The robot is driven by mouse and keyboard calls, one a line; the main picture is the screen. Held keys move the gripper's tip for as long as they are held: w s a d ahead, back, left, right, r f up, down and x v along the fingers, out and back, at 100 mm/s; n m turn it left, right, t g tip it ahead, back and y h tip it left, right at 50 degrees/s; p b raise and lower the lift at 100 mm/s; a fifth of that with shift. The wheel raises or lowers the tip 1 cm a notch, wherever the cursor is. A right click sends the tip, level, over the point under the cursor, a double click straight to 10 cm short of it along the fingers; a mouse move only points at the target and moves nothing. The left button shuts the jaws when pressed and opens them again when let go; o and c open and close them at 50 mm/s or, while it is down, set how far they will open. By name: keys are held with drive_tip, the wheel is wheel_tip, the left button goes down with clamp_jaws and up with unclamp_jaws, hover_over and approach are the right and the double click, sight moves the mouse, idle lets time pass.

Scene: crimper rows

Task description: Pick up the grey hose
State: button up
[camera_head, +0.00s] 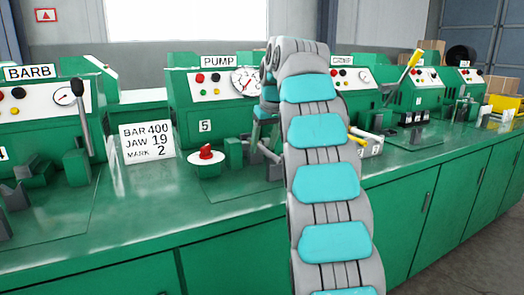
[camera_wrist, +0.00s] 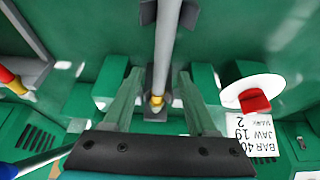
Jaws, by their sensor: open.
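The grey hose (camera_wrist: 167,45) shows in the wrist view as a straight grey tube with a brass-coloured end fitting. It runs from the top edge to the middle and passes through a dark cradle or clamp. My gripper (camera_wrist: 159,78) is open, with one green finger on each side of the hose's lower end. The hose lies between the fingers in the picture; I cannot tell how much height separates them. In the head view my arm hides most of the gripper and the hose, leaving only grey-green parts showing beside the arm.
A red knob on a white disc (camera_head: 206,168) stands close to the gripper, as does a sign reading BAR 400, JAW 19, MARK 2 (camera_head: 147,142). The PUMP machine (camera_head: 215,115) rises behind. Green blocks flank the cradle. The green bench front (camera_head: 230,255) is clear.

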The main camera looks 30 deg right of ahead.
drive_tip(key=shift+f, duration=0.15)
drive_tip(key=shift+c, duration=0.4)
clamp_jaws()
idle(0.4)
